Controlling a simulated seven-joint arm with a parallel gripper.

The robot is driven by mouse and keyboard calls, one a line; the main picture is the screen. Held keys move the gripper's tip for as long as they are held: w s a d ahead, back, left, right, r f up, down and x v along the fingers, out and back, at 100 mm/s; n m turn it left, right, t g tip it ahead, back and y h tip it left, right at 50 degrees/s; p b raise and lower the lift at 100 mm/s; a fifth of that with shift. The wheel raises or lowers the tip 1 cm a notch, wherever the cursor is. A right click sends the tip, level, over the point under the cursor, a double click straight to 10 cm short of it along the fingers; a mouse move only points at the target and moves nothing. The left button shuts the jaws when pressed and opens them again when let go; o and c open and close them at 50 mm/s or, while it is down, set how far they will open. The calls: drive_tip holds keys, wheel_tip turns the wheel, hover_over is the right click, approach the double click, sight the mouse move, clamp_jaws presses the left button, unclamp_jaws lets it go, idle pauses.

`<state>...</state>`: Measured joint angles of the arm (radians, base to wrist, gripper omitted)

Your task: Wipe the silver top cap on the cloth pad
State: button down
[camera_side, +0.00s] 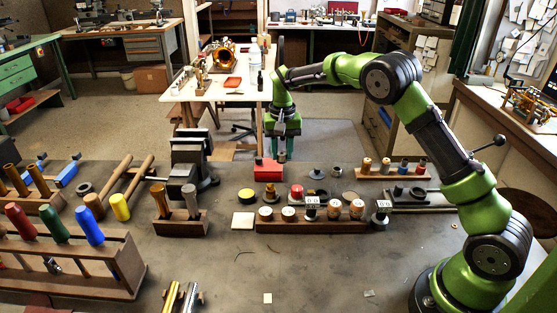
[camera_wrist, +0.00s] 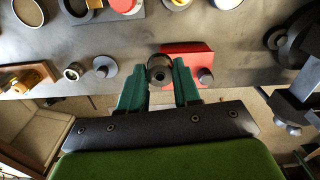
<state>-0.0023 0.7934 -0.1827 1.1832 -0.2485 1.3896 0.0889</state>
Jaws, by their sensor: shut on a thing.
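My gripper (camera_wrist: 161,84) has its two green fingers closed around a small round silver-grey cap (camera_wrist: 160,66) with a dark centre. The red block also shows in the wrist view (camera_wrist: 190,50), beside and partly behind the right finger. A flat cream square (camera_side: 243,220), which looks like the cloth pad, lies on the bench nearer the side camera, apart from my gripper.
A wooden rack (camera_side: 310,227) with round-topped jars stands right of the cream square. A yellow round tin (camera_side: 247,196) is behind the square. A dark vise (camera_side: 192,160) stands to the left. A grey disc (camera_side: 317,174) lies right of my gripper. The front middle bench is mostly clear.

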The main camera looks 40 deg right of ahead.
sight(240, 220)
drive_tip(key=s+a+n, duration=0.1)
drive_tip(key=a, duration=0.5)
drive_tip(key=s+a+n, duration=0.2)
drive_tip(key=a, duration=0.4)
drive_tip(key=s+a+f+n, duration=0.1)
drive_tip(key=a, duration=0.5)
drive_tip(key=shift+s+a+f, duration=0.1)
drive_tip(key=shift+s+a, duration=0.1)
drive_tip(key=shift+f, duration=0.1)
drive_tip(key=shift+d, duration=0.1)
drive_tip(key=shift+f, duration=2.85)
drive_tip(key=shift+f, duration=0.15)
drive_tip(key=shift+w, duration=0.15)
drive_tip(key=shift+w+a, duration=0.25)
drive_tip(key=shift+a, duration=0.15)
drive_tip(key=shift+s+d, duration=0.1)
